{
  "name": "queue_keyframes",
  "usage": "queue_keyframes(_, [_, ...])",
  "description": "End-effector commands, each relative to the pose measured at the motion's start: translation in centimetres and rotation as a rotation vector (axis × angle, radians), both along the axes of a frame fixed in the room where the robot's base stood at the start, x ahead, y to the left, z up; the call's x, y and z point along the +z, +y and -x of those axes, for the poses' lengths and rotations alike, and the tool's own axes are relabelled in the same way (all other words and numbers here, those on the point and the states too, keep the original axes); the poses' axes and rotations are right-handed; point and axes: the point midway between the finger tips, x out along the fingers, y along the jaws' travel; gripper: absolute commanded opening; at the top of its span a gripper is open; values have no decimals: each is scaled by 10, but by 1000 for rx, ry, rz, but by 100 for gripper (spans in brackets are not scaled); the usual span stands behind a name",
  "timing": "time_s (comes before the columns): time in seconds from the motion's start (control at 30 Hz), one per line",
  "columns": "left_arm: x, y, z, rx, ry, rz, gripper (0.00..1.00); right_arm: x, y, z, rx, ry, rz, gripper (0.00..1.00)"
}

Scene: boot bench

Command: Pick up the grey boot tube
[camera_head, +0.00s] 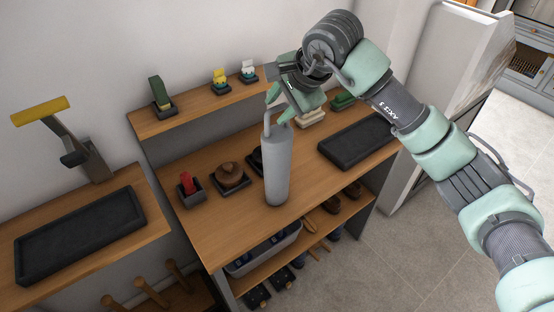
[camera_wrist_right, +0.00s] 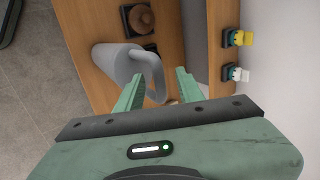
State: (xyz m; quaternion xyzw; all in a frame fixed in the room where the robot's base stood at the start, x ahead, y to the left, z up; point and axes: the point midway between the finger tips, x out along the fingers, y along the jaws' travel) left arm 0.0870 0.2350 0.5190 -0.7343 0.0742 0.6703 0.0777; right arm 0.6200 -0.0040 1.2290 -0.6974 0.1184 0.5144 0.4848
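The grey boot tube (camera_head: 277,165), a tall cylinder with a looped handle at its top, stands upright near the front edge of the wooden bench. My right gripper (camera_head: 279,106) is at the top of the tube, reaching down from behind it. In the right wrist view, the gripper's two fingers (camera_wrist_right: 158,88) are apart. The tube (camera_wrist_right: 112,62) lies beyond them, and its handle loop reaches between the fingertips. Gaps show beside the handle, so the fingers do not look closed on it. My left gripper is not in view.
On the bench are a black tray (camera_head: 355,142), a brown round item (camera_head: 230,174) and a red item (camera_head: 187,184) in holders. A raised shelf (camera_head: 195,110) runs along the back. Another black tray (camera_head: 80,235) lies on the left bench. A grey bin (camera_head: 262,255) sits below.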

Motion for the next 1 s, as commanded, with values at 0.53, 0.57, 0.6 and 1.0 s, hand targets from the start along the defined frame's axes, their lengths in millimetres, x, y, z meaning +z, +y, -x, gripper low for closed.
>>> queue_keyframes(0.53, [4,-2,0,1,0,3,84,-8,2,-4,0,-1,-1,0])
queue_keyframes(0.57, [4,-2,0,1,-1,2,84,-8,3,-4,0,-1,-1,0])
queue_keyframes(0.6, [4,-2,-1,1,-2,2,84,-7,3,-4,0,-2,-1,0])
queue_keyframes(1.0, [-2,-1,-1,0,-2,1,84,3,3,-5,-1,-4,-2,0])
